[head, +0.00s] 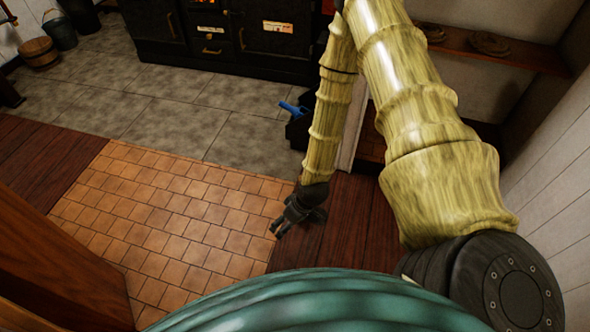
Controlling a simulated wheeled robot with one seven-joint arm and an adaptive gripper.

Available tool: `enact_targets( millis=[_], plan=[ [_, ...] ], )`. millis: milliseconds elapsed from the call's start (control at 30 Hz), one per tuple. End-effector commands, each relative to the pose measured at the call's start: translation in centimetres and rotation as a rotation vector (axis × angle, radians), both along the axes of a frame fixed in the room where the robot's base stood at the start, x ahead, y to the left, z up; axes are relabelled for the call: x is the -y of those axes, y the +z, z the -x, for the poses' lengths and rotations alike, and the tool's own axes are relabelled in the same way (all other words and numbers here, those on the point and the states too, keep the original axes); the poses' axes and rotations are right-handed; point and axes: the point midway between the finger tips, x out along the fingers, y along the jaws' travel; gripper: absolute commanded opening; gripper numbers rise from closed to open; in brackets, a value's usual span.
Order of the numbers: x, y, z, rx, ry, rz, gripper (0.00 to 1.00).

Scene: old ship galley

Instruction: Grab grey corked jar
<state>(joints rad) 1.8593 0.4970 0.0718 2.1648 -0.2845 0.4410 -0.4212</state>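No grey corked jar can be made out in the head view. My gripper (290,218) hangs low at the end of my arm, in front of the edge between the orange tiles and the dark wood floor. Its dark fingers point down and to the left. It is small in the picture, and I cannot tell whether the fingers are apart or closed. Nothing is visibly held in it.
A black stove (225,35) stands at the back. A wooden bucket (40,53) and a grey bucket (61,32) are at the far left. A blue-handled object (291,108) is by a dark box. A wooden shelf (465,42) is on the right. The tiled floor (165,215) is clear.

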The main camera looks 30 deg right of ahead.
Motion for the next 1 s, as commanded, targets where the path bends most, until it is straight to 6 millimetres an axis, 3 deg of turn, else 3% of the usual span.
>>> enact_targets(
  millis=[33, 100, 567, 1000],
  plan=[
    [0.6, -2.3, -0.8, 0.015, 0.005, -0.005, 0.89],
    [1.3, -3.7, -2.0, 0.037, 0.020, -0.008, 0.89],
    [7.2, -12.7, -8.3, 0.172, 0.114, -0.004, 0.89],
    [14.5, -20.8, -12.8, 0.295, 0.197, 0.040, 0.89]
  ],
)
